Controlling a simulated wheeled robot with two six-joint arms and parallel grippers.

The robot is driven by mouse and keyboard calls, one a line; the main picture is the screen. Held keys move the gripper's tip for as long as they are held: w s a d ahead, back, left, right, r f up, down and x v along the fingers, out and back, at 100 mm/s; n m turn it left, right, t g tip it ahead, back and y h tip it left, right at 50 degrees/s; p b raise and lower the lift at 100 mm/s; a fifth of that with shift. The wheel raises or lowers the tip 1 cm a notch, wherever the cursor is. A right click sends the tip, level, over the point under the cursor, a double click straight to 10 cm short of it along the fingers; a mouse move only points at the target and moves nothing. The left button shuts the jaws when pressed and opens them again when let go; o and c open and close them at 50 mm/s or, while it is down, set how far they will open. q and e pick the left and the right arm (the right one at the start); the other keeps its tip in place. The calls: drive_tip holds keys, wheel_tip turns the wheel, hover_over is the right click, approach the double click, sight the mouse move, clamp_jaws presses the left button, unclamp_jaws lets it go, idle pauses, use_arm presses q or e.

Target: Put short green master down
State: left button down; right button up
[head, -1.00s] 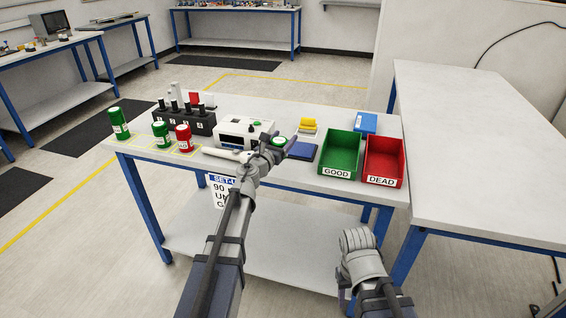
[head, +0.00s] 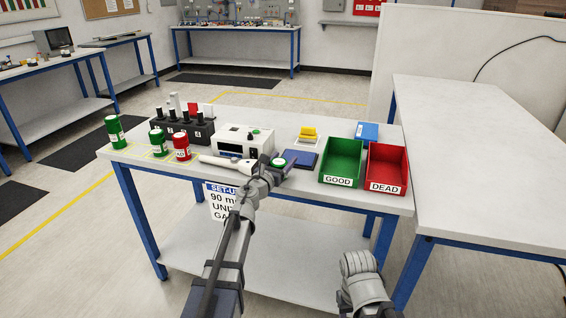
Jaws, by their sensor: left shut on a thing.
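My left gripper (head: 275,170) is shut on the short green master (head: 278,162). Only its round green top with a pale ring shows; the fingers hide the rest. It is over the front middle of the table, right of the white gauge box (head: 240,142) and beside the dark blue pad (head: 301,160). I cannot tell whether its underside touches anything. Two other green cylinders, one far left (head: 115,132) and one nearer (head: 158,142), and a red cylinder (head: 181,147) stand upright at the left. My right gripper is not seen; only part of that arm shows at the bottom.
A white-handled tool (head: 220,162) lies before the gauge box. A black rack (head: 185,128) stands behind the cylinders. The green GOOD bin (head: 337,181) and red DEAD bin (head: 384,187) stand at the right, with a blue box (head: 367,131) behind. Yellow blocks (head: 308,134) lie behind the pad.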

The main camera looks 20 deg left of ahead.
use_arm(q)
drive_tip(key=shift+f, duration=0.2)
unclamp_jaws()
drive_tip(key=shift+r, duration=0.1)
drive_tip(key=shift+r, duration=0.2)
drive_tip(key=s, duration=0.4)
drive_tip(key=s+a, duration=0.1)
drive_tip(key=s, duration=0.3)
drive_tip(key=s+a, duration=0.1)
drive_tip(key=s, duration=0.2)
drive_tip(key=shift+s+a, duration=0.15)
drive_tip(key=shift+s, duration=0.25)
